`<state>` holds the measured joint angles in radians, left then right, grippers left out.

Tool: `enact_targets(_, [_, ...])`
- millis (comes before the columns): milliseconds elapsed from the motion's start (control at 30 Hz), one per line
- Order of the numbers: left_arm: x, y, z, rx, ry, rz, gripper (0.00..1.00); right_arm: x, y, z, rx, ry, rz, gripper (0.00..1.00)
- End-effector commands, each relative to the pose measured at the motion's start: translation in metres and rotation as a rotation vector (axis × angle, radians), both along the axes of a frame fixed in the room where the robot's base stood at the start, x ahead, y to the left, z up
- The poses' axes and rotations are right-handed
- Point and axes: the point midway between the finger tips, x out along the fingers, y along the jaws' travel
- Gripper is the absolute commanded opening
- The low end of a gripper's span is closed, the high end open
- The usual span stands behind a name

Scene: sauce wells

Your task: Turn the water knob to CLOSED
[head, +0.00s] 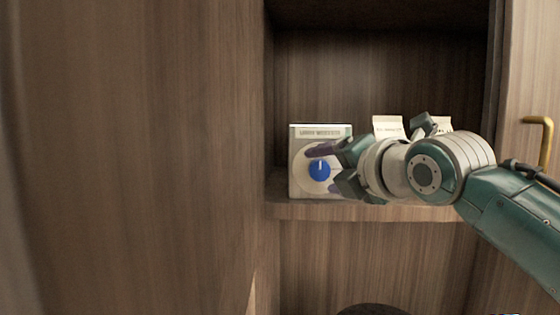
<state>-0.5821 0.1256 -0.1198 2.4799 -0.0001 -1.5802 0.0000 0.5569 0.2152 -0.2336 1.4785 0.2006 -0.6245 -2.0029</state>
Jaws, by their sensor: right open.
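The water knob (319,170) is a round blue dial with a light pointer mark that points roughly up. It sits on the front of a pale box (298,190) with a label strip along its top, standing on a wooden shelf. The lettering is too small to read. My right gripper (323,169) reaches in from the right with its dark fingers apart, one above and one below, at the right side of the knob. I cannot tell whether the fingers touch the knob. They and the wrist hide the box's right part. My left gripper is not in view.
Two small cartons (388,126) stand behind my right wrist on the shelf (300,208), partly hidden. A wooden panel (140,150) closes off the left side. A cabinet door with a brass handle (545,138) is at the right. A dark round thing (372,310) shows at the bottom edge.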

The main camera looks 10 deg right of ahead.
Motion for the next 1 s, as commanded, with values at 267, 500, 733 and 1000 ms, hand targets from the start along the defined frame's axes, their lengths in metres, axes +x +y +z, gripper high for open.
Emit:
enact_targets(267, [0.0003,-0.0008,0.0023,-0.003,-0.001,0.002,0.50,0.0044,0.0012,-0.0009,0.000,-0.001,0.001,0.76])
enact_targets(500, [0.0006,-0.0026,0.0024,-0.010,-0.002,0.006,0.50,0.0042,0.0010,-0.0011,0.000,-0.001,0.001,0.63])
enact_targets(733, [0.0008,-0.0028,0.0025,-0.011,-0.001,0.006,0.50,0.0041,0.0009,-0.0011,0.000,0.000,0.000,0.38])
enact_targets(1000, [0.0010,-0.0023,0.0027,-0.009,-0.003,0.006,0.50,0.0040,0.0009,-0.0011,0.000,0.000,0.000,0.07])
